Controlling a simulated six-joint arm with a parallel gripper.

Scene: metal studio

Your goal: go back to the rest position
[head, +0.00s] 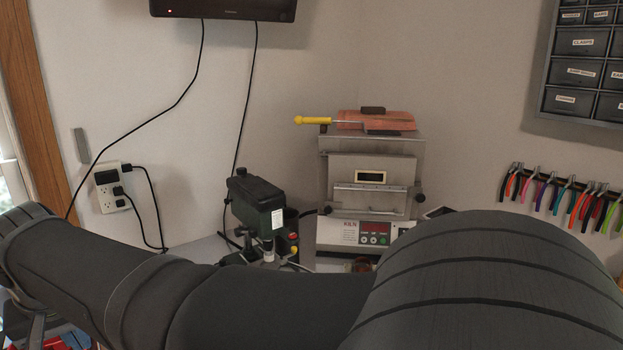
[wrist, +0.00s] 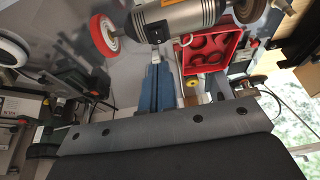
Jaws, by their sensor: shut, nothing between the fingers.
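My gripper (wrist: 165,128) shows in the wrist view as a wide grey plate with dark screw holes, above a black body along the bottom. It is shut and holds nothing. In the head view my dark arm crosses the whole foreground, and the gripper is hidden or out of the picture.
Pliers (head: 565,197) hang at right.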

